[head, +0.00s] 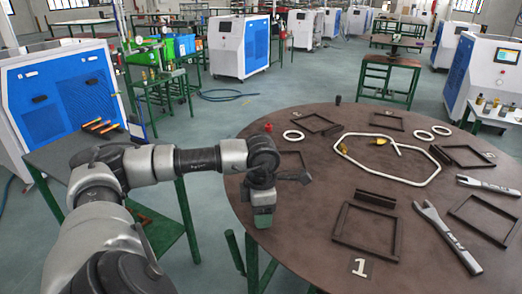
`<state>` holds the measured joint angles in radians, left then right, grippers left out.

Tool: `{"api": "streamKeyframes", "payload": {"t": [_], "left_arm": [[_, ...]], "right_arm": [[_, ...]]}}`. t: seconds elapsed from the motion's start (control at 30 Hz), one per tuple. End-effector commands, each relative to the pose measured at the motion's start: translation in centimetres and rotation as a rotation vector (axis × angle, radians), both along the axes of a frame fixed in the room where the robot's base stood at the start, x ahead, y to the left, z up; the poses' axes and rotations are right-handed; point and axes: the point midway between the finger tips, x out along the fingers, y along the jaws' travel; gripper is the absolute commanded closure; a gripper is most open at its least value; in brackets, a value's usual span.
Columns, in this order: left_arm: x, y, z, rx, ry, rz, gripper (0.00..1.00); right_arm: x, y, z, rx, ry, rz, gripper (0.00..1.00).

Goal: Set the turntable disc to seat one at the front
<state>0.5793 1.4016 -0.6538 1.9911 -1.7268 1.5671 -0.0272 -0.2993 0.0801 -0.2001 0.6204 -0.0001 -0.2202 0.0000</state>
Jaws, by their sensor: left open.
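The turntable disc (300,215) is a large round brown top on the right, cut off by the picture's edges. A white label "1" (358,267) lies near its front edge, just below a dark square frame (376,240) with an upright dark block (376,198) at its back. More frames lie around the disc, including one at the right (487,225) and one at the back (317,122). My left gripper (263,217) points down at the disc's left rim, with green at its tip. It is open; whether it touches the rim I cannot tell. My right gripper is out of view.
On the disc lie a white bent tube (368,180), white rings, brass pieces and two grey wrenches (448,238). A dark side table (60,160) stands left, beside a blue-and-white cabinet (68,95). Green posts (234,252) show below the disc's left edge.

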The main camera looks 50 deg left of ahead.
Motion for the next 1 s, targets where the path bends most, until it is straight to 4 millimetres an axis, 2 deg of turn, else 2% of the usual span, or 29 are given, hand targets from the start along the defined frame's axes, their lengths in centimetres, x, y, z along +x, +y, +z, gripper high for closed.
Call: {"api": "streamKeyframes", "payload": {"t": [0.3, 0.5, 0.7, 1.0], "left_arm": [[0.1, -0.1, 6.2, -0.001, -0.006, -0.001, 0.44], [0.1, 0.0, 9.1, -0.001, -0.003, -0.001, 0.44], [0.0, 0.0, 10.0, -0.002, 0.001, -0.002, 0.44], [0.0, 0.0, 10.0, -0.001, 0.001, -0.001, 0.44]], "right_arm": [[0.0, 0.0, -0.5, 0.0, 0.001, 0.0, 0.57], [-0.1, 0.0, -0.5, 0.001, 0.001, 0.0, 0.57], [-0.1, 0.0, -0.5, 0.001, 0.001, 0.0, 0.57], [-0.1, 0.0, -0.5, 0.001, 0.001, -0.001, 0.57]]}}
